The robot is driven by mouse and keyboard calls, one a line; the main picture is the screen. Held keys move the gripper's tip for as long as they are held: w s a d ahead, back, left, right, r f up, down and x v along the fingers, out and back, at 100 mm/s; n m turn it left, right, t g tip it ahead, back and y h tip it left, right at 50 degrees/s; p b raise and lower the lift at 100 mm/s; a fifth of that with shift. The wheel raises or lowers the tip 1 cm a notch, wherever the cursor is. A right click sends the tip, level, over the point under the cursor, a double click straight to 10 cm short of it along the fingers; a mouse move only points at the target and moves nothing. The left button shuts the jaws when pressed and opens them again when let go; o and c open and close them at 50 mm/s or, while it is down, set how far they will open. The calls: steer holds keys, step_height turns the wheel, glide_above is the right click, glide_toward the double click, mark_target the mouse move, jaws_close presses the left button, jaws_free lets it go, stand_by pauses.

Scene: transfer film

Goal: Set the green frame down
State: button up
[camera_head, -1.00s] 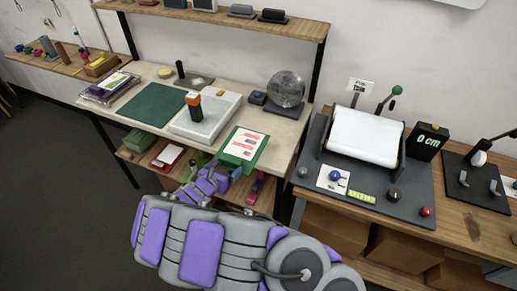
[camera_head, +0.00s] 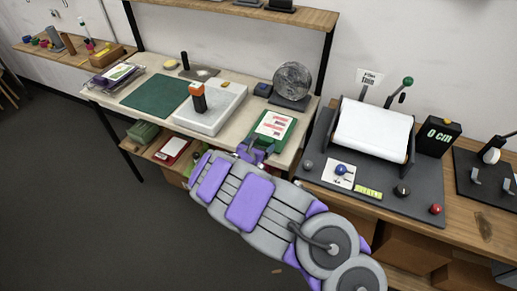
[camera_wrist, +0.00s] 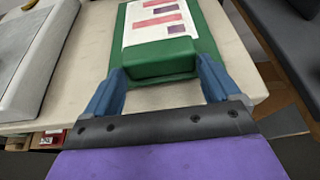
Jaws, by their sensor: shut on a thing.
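The green frame (camera_head: 291,138) carries a white sheet with red and purple printed blocks (camera_head: 271,124). It is at the front right of the pale worktable (camera_head: 230,139), level with the top. In the wrist view the green frame (camera_wrist: 160,57) has a raised green block at its near end. My gripper (camera_wrist: 160,78) has its blue fingers on both sides of this block, shut on it. My gripper also shows in the head view (camera_head: 257,147), at the frame's near end. The frame's underside is hidden, so I cannot tell for sure whether it touches the table.
A white box with an orange-and-black handle (camera_head: 213,114) stands left of the frame. A round textured disc on a stand (camera_head: 292,80) is behind it. A green mat (camera_head: 158,96) lies further left. A dark roller machine (camera_head: 373,132) stands on the right-hand bench.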

steer(key=shift+f, duration=0.6)
steer(key=shift+r, duration=0.1)
steer(key=o, duration=0.8)
steer(key=shift+s+a+r, duration=0.1)
steer(key=shift+s+a, duration=0.05)
steer(key=p+v, duration=0.2)
steer(key=v, duration=0.9)
steer(key=shift+s+r, duration=0.1)
steer(key=shift+s, duration=0.2)
